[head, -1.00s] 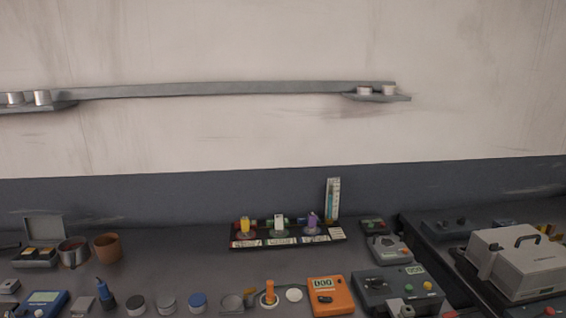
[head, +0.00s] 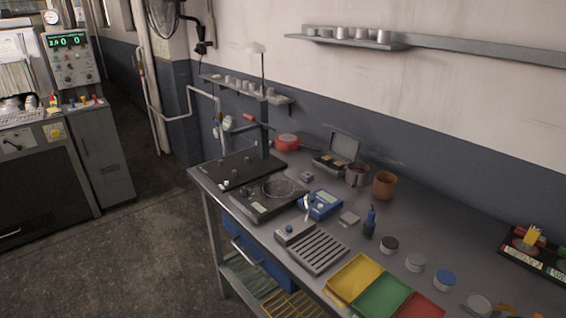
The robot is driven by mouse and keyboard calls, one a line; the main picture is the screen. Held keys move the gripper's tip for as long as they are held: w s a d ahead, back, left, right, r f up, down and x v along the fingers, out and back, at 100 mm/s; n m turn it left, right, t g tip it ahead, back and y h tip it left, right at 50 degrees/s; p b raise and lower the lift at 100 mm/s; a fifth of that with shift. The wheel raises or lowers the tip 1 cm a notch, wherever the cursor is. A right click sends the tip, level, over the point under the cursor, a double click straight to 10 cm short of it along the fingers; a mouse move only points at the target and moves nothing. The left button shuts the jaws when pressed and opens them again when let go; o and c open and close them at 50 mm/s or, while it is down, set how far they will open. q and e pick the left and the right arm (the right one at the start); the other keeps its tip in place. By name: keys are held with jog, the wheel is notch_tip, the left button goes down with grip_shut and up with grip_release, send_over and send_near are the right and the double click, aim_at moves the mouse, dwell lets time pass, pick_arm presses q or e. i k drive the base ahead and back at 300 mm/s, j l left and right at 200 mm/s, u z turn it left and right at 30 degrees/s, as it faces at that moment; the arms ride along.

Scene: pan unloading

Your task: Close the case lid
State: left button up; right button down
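A small grey case (head: 334,158) sits on the workbench against the wall, in the middle of the head view. Its lid (head: 345,146) stands up at the back, open, and dark and yellowish contents show in the base. Neither of my grippers is in the head view, so I cannot tell where they are relative to the case.
The workbench (head: 450,229) carries a metal mug (head: 357,175) and a brown pot (head: 384,185) right of the case. A blue meter (head: 320,204), a slotted metal tray (head: 316,250) and coloured trays (head: 382,296) lie in front. Open floor (head: 150,240) is left of the bench.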

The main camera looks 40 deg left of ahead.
aim_at(343, 146)
jog(key=u, duration=0.85)
jog(key=j, duration=0.35)
jog(key=u, duration=0.05)
